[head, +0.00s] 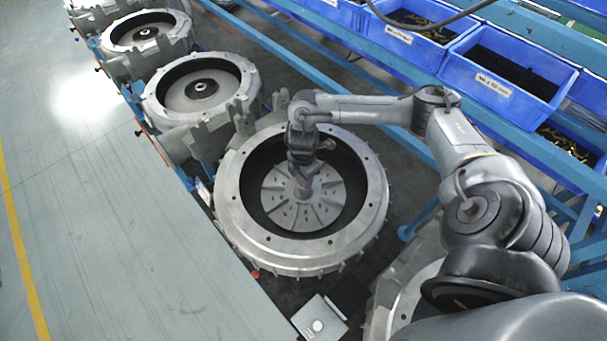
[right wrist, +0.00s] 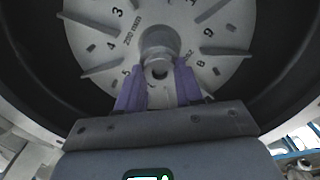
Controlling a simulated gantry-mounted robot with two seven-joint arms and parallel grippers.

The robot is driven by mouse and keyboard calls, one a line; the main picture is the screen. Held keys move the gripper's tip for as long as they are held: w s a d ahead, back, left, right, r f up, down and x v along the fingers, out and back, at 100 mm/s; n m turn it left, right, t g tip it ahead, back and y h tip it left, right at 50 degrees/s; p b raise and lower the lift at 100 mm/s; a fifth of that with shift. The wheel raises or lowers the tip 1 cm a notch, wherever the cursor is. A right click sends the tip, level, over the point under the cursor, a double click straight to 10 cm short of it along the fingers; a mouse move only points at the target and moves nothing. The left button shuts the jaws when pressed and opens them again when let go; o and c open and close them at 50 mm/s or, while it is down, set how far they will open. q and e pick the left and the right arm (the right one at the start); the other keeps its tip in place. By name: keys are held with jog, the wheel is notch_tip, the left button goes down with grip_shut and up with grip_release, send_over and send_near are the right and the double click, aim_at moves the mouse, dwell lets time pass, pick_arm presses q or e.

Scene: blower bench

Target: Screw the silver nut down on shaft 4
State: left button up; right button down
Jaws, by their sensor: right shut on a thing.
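My right gripper (head: 303,189) reaches down into the opening of the nearest fully visible blower housing (head: 232,195), at the hub of its finned, numbered disc (head: 275,205). In the right wrist view, its two purple fingers (right wrist: 159,92) are shut on the silver nut (right wrist: 159,48), one on each side. The nut sits over the middle of the disc (right wrist: 215,35). The shaft beneath is mostly hidden by the nut, so I cannot tell how far down the nut is. No number marking this shaft as 4 is readable. My left gripper is out of view.
More blower housings (head: 160,103) stand in a row toward the back left. The deep ring wall (right wrist: 60,75) surrounds the gripper. Blue bins (head: 515,100) line a blue rack at the right. A small white-topped box (head: 318,322) lies in front. The green floor (head: 90,220) at left is clear.

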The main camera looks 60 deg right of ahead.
jog(key=shift+m, duration=1.6)
jog(key=m, duration=1)
jog(key=shift+m, duration=0.3)
jog(key=m, duration=0.4)
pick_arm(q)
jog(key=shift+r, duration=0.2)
pick_arm(e)
jog(key=m, duration=0.6)
jog(key=c, duration=1)
grip_release()
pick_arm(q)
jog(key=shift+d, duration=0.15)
